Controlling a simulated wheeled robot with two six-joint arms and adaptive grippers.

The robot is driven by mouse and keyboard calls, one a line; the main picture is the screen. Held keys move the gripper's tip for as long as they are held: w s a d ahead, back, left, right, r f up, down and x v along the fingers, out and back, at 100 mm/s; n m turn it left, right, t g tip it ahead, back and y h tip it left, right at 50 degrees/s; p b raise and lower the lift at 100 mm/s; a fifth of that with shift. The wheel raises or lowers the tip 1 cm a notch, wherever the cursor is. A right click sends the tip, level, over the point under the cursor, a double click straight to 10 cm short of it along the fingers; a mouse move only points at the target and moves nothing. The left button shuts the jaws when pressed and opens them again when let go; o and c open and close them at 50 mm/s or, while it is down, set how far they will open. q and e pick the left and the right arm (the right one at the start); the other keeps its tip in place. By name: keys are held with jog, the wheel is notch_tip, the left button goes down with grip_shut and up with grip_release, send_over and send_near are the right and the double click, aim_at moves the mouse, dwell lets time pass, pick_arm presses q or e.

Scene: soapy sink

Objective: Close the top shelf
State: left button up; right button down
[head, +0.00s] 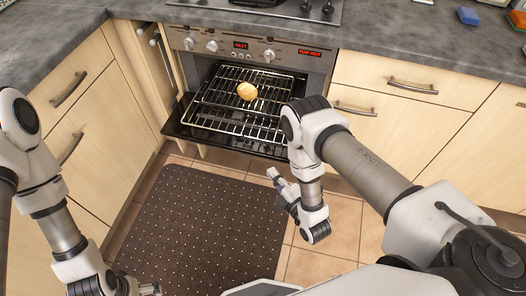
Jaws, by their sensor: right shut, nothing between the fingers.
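The oven's wire shelf (215,98) is slid out of the oven, over the dark lowered oven door (200,134). A round golden-brown food item (247,91) rests on the shelf. A second wire level seems to show lower down, but I cannot tell clearly. My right gripper (273,178) is shut and empty, in front of and below the door's right part, above the floor, apart from the shelf. My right forearm hides the right front corner of the shelf and door. My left gripper (150,289) shows only partly at the bottom edge; its jaws cannot be made out.
The oven panel (250,50) has knobs and red displays. Beige drawers with metal handles (412,87) flank the oven, and a narrow cabinet front (150,60) stands to its left. A dark dotted mat (200,225) covers the floor before it. Grey worktop (420,35) runs above.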

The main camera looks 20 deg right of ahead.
jog(key=d+b+x, duration=0.1)
jog(key=b+x, duration=0.2)
jog(key=x, duration=0.1)
jog(key=b+x, duration=0.3)
jog(key=b, duration=0.1)
jog(key=d+b+x, duration=0.1)
jog(key=b+x, duration=0.3)
jog(key=shift+w+d+f, duration=0.2)
jog(key=shift+w+d, duration=0.05)
jog(key=shift+w, duration=0.35)
